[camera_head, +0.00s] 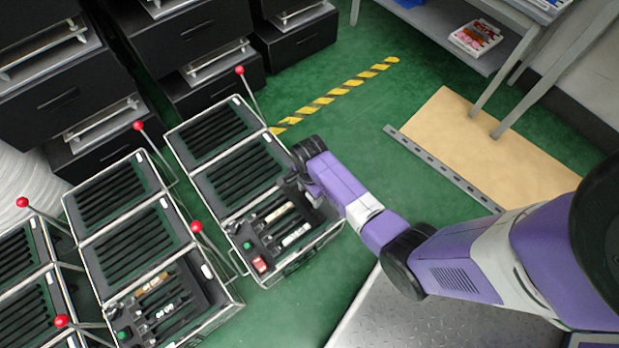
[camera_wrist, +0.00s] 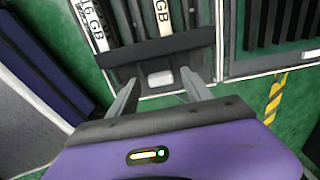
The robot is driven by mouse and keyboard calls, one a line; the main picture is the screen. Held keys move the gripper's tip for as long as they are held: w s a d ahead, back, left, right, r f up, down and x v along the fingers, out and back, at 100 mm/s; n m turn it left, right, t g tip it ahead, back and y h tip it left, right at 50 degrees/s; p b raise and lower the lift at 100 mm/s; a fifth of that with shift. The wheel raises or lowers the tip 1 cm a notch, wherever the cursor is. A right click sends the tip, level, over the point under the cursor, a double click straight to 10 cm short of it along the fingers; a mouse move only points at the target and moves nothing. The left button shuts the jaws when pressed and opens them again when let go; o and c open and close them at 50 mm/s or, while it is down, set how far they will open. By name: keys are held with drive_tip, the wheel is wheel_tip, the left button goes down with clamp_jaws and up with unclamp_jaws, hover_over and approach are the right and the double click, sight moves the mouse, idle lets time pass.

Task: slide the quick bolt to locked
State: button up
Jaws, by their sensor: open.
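My gripper (camera_wrist: 158,76) is open, its two grey fingers pointing at the edge of a black-and-metal rack unit. A small pale grey tab (camera_wrist: 161,78) shows between the fingertips, just below a black crossbar (camera_wrist: 158,46). It may be part of the quick bolt, but I cannot tell, nor whether it is locked or touched. In the head view my gripper (camera_head: 313,190) is over the right side of the nearest rack (camera_head: 222,155), partly hidden by my purple wrist. No bolt can be made out there.
More racks (camera_head: 130,215) stand to the left, with red-ball levers (camera_head: 138,125) sticking up. Black drawer cabinets (camera_head: 190,35) are behind. A tan board (camera_head: 490,150) and grey shelf table are at right. Green floor with a yellow-black strip (camera_head: 335,95) is clear.

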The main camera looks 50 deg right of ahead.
sight(309, 197)
wheel_tip(309, 197, up, 6)
drive_tip(key=shift+r+p, duration=0.1)
drive_tip(key=shift+p, duration=1.1)
